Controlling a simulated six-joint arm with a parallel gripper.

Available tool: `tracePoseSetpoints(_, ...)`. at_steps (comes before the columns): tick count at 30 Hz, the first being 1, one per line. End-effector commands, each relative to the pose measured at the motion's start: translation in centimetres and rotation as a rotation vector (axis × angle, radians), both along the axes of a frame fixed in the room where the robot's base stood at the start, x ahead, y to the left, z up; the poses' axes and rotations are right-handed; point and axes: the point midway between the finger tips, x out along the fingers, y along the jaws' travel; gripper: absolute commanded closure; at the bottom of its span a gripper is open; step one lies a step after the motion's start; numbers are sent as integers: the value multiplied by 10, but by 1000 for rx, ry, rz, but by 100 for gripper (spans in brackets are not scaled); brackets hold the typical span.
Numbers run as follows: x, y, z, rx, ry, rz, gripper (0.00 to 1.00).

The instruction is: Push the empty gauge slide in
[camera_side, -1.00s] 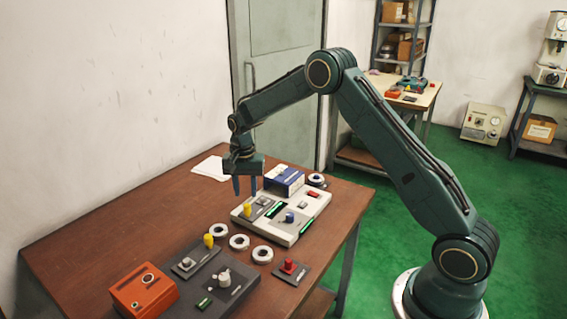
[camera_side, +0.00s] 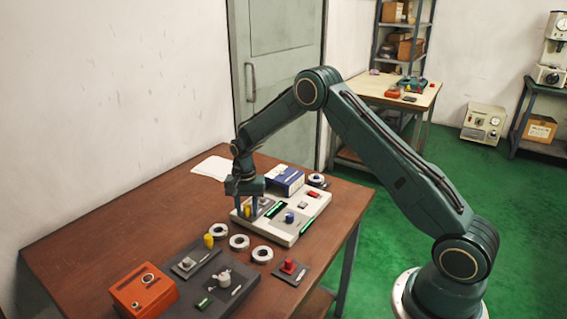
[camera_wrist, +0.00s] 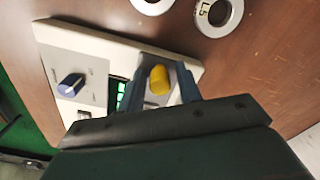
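My gripper (camera_side: 246,211) is low over the left end of a white panel unit (camera_side: 293,238). Its two fingers stand on either side of a yellow knob (camera_wrist: 158,80), which appears to belong to a slide on that unit. In the wrist view a narrow gap shows between the knob and the fingers, so my gripper (camera_wrist: 161,84) looks open around it. No ring shows at the knob, but the fingers hide part of the slide. A second yellow knob (camera_side: 208,240) stands by a dark panel nearer the front.
White rings (camera_side: 239,242) lie in front. An orange box (camera_side: 144,289) and a red-knob plate (camera_side: 290,271) stand nearer. Paper (camera_side: 210,167) lies behind left.

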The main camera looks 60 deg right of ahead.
Motion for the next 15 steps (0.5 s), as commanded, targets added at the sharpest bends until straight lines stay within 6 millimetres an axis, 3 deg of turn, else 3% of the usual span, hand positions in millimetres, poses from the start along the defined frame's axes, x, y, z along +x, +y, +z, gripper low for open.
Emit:
tracePoseSetpoints(4, 0, 0, 0, 0, 0, 0, 65)
tracePoseSetpoints(9, 0, 0, 0, 0, 0, 0, 96)
tracePoseSetpoints(15, 0, -1, 0, 0, 0, 0, 96)
